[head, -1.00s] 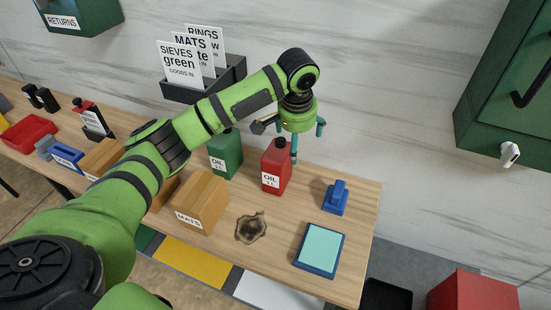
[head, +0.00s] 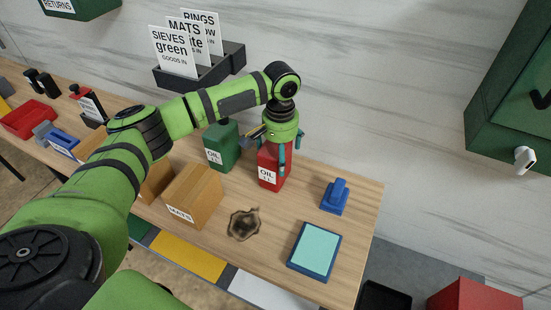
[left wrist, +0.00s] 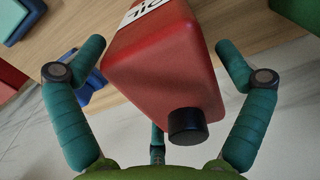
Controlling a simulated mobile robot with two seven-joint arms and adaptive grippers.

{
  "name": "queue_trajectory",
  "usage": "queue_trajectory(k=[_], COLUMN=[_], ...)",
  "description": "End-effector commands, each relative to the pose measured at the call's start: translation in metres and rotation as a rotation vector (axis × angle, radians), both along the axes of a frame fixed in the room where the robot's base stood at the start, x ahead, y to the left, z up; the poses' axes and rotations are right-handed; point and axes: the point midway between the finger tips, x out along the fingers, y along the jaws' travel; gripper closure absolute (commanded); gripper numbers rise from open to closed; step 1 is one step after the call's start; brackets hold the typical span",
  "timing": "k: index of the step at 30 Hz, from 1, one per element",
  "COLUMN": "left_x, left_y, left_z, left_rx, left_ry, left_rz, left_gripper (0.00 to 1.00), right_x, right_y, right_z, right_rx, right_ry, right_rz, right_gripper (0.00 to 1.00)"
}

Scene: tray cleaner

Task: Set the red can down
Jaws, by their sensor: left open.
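The red can (head: 267,157), an oil can with a white label, stands upright on the wooden bench. My left gripper (head: 284,158) is at the top of the can and hides its cap in the head view. In the left wrist view, the can (left wrist: 165,70) and its black cap (left wrist: 187,126) lie between the spread teal fingers of my left gripper (left wrist: 160,50). Gaps show between the side fingers and the can, so the gripper is open. A third finger is partly hidden behind the can. My right gripper is not in view.
A green oil can (head: 221,150) stands just left of the red can. A cardboard box (head: 200,188), a dark stain (head: 244,224), a blue-rimmed pad (head: 314,250) and a blue tool (head: 335,197) are nearby. The wall sign holder (head: 215,72) is behind my arm.

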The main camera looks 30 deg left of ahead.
Motion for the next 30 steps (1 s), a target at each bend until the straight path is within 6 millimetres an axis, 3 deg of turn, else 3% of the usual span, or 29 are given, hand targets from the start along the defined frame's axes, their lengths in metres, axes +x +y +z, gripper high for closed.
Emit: queue_trajectory(k=[5,9,10,11,23,30], left_x=[0.0,0.0,0.0,0.0,0.002,0.003], left_y=[0.0,0.0,0.0,0.0,0.0,-0.001], left_z=[0.0,0.0,0.0,0.0,0.005,0.027], left_rx=[0.0,0.0,0.0,0.0,-0.002,-0.003], left_ry=[-0.001,-0.001,-0.001,-0.001,-0.007,-0.01], left_rz=[0.0,0.0,0.0,0.0,0.001,0.001], left_gripper=[0.0,0.56,0.68,0.74,0.74,0.74], right_x=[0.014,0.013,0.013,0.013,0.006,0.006], right_y=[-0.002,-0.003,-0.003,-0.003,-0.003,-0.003], right_z=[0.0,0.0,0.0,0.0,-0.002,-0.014], right_rx=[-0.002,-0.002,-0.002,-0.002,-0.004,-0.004], right_ry=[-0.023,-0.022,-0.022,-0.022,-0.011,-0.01], right_rz=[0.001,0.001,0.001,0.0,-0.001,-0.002], right_gripper=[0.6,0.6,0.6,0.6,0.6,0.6])
